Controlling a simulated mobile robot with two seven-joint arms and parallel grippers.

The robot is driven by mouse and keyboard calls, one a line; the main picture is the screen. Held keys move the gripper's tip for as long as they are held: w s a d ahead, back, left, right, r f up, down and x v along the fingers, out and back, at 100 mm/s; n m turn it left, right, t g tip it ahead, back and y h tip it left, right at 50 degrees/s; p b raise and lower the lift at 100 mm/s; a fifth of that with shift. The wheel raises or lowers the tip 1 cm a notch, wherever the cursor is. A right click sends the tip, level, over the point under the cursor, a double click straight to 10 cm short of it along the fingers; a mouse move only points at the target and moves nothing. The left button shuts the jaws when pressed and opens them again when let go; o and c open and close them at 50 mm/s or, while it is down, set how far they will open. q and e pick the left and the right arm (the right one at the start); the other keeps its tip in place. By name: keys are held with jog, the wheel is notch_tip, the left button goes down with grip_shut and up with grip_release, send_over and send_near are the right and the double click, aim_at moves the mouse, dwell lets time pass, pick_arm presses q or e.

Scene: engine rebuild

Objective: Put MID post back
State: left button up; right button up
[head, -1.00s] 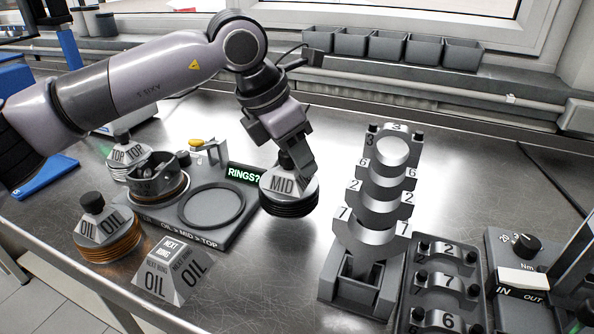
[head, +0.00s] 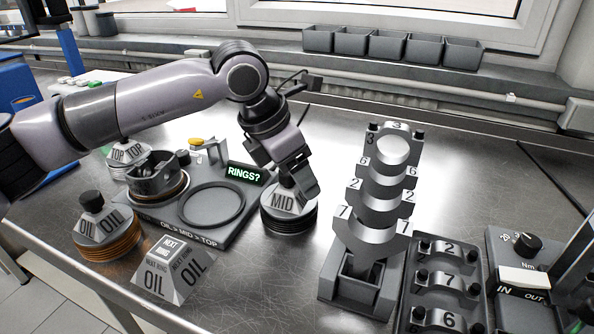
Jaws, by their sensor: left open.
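The MID post (head: 284,203) stands upright on the bench, right of the ring board, with dark rings stacked around its base. My left gripper (head: 298,188) is at the top of the MID post, with its jaws open around or beside the knob; the fingers hide the knob. My right gripper is not in view. The OIL post (head: 102,224) with copper-coloured rings stands at the left, and the TOP post (head: 128,154) stands behind it.
The ring board (head: 213,238), marked OIL > MID > TOP, carries a piston (head: 157,178) and an empty dark ring (head: 211,205). A NEXT RING sign block (head: 168,270) stands in front. A tower of numbered caps (head: 377,215) stands right, with bare bench between.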

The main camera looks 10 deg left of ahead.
aim_at(271, 199)
pick_arm(q)
jog(key=shift+r, duration=0.25)
jog(key=v, duration=1.2)
jog(key=shift+f, duration=0.1)
